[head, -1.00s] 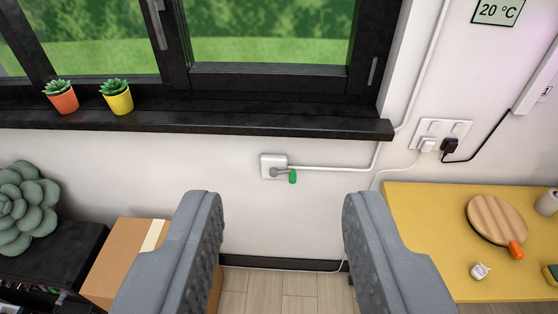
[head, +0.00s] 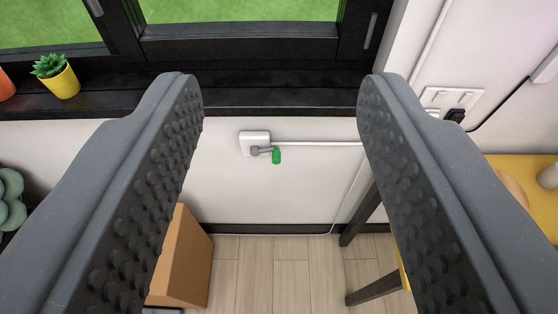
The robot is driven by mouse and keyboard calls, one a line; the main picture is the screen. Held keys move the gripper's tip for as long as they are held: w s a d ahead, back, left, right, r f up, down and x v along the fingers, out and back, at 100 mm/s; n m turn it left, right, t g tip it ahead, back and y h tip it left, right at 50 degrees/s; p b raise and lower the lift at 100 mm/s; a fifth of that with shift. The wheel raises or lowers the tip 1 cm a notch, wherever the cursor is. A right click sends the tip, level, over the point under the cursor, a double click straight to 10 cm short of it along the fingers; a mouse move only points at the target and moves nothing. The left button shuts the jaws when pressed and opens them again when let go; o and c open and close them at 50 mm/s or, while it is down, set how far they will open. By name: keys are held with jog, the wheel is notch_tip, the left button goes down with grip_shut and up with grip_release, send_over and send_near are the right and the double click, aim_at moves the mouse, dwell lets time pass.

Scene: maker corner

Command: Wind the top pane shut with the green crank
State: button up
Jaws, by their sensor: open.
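The green crank (head: 276,156) is a small green handle on a short grey arm. It is mounted on a white wall box (head: 254,139) below the window sill. A white conduit runs right from the box. My gripper (head: 280,85) is open and empty, its two grey studded fingers spread wide. In the picture the crank sits between the fingers, apart from both, farther off against the wall. The lower part of the window (head: 240,35) shows dark frames and green outside; the top pane is out of view.
The black sill (head: 270,100) juts out above the crank, with a yellow potted succulent (head: 61,82) at left. A cardboard box (head: 183,262) stands on the floor at lower left. A yellow table (head: 520,165) is at right. The floor between is clear.

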aim_at(277, 163)
jog(key=w+f+t+b, duration=0.1)
jog(key=w+f+b, duration=0.1)
jog(key=w+f, duration=1.05)
jog(key=w+f+b, duration=0.1)
jog(key=w+f, duration=0.9)
jog(key=f, duration=0.5)
notch_tip(277, 163, down, 30)
jog(key=m+t+b, duration=0.2)
jog(key=b, duration=0.1)
jog(key=shift+w+a+b, duration=0.2)
jog(key=shift+w+b, duration=0.4)
jog(key=shift+w, duration=3.05)
jog(key=shift+w+a+b, duration=0.2)
jog(key=shift+w+b, duration=0.35)
jog(key=shift+w, duration=3.05)
